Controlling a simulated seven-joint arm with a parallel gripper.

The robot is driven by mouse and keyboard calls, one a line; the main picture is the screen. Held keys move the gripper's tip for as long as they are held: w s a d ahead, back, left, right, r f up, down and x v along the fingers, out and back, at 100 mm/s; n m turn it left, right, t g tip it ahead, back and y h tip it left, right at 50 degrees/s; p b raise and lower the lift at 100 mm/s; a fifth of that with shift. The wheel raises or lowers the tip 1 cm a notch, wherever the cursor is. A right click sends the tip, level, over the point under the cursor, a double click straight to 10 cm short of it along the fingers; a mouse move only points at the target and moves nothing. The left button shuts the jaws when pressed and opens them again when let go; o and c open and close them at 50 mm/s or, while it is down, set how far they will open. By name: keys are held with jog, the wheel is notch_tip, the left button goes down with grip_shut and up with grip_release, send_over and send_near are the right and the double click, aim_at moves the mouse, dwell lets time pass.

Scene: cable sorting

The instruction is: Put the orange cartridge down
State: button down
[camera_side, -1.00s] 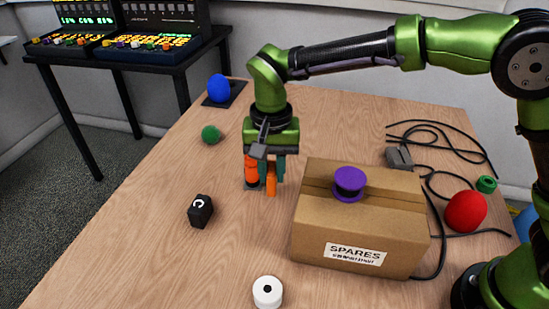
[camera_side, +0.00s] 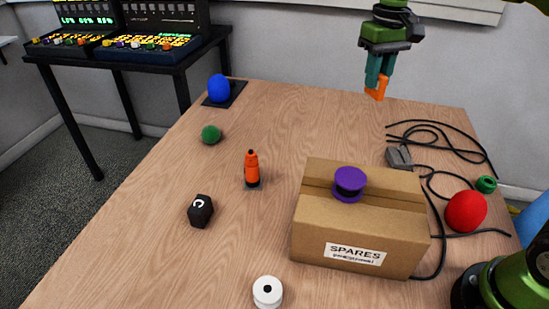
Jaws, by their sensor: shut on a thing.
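My gripper (camera_side: 377,84) is high at the upper right, above the far part of the table. Its teal fingers are shut on a small orange piece (camera_side: 377,91), which sticks out below the fingertips and is clear of the table. The piece is too small to tell its exact shape, or whether it is the orange cartridge. A second orange thing, an upright orange body with a dark top and bottom (camera_side: 252,169), stands on the table left of the box, well apart from my gripper.
A cardboard SPARES box (camera_side: 313,227) carries a purple spool (camera_side: 349,182). Around it are a black block (camera_side: 200,211), white spool (camera_side: 267,291), green ball (camera_side: 211,134), blue object (camera_side: 219,88), red ball (camera_side: 466,211) and loose black cables (camera_side: 440,135). The far middle table is clear.

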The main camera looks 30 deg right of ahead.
jog(key=s+f+n, duration=0.1)
jog(key=s+f, duration=0.5)
jog(key=f, duration=0.2)
jog(key=shift+a+f+n, duration=0.2)
jog(key=shift+a+n, duration=0.15)
jog(key=shift+n, duration=0.05)
jog(key=shift+r, duration=0.15)
notch_tip(320, 180, up, 5)
jog(key=s+a+n, duration=0.1)
jog(key=a, duration=0.4)
jog(key=s+a+n, duration=0.1)
jog(key=a, duration=0.4)
jog(key=s+a+n, duration=0.1)
jog(key=a+n, duration=0.1)
jog(key=a, duration=0.2)
jog(key=shift+s+a, duration=0.1)
jog(key=shift+a, duration=0.3)
jog(key=s+a+n, duration=0.5)
jog(key=s+a, duration=0.6)
jog(key=a, duration=0.2)
send_over(308, 292)
notch_tip(308, 292, down, 21)
jog(key=shift+f, duration=0.2)
